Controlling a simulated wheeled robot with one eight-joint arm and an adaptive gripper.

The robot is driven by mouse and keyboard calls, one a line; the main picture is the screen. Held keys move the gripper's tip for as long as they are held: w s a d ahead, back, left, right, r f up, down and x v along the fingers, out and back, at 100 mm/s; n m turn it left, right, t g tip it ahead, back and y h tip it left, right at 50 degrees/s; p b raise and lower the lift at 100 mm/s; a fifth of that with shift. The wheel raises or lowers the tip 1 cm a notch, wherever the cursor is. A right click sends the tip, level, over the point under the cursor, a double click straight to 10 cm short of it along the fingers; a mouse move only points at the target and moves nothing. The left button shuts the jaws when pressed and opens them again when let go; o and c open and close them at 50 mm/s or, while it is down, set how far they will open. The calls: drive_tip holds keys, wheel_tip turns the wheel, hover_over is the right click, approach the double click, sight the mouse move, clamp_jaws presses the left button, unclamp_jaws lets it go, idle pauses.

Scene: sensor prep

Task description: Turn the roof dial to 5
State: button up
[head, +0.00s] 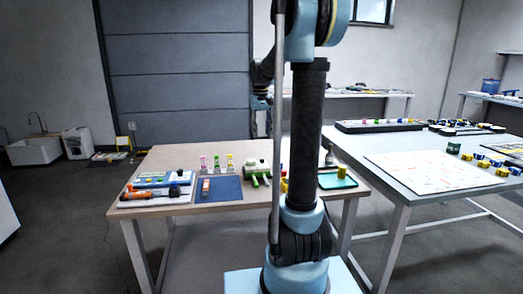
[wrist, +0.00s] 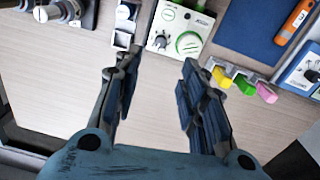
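My gripper (wrist: 160,66) is open and empty, its two dark fingers spread apart above the wooden table in the wrist view. Just beyond the fingertips is a white box (wrist: 196,22) with a green ring-shaped knob (wrist: 188,43) and a smaller dial (wrist: 160,41). The white box also shows in the head view (head: 252,168), near green parts. Other knobs sit on a device at the top left (wrist: 48,13) and on a blue-and-white box at the right edge (wrist: 303,72). I cannot tell which is the roof dial, nor read any setting. My gripper cannot be made out in the head view.
Yellow, green and pink clips (wrist: 245,84) stand right of my gripper. A blue mat (wrist: 245,28) holds an orange tool (wrist: 293,22). White holders (wrist: 123,25) are at the upper left. Bare tabletop (wrist: 50,85) lies left of the fingers. A grey table (head: 410,180) stands at the right.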

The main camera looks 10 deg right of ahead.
sight(262, 161)
wheel_tip(262, 161, up, 5)
drive_tip(key=n, duration=2.3)
wheel_tip(262, 161, down, 18)
drive_tip(key=shift+d+r, duration=0.1)
drive_tip(key=shift+r, duration=0.15)
drive_tip(key=shift+c, duration=0.3)
clamp_jaws()
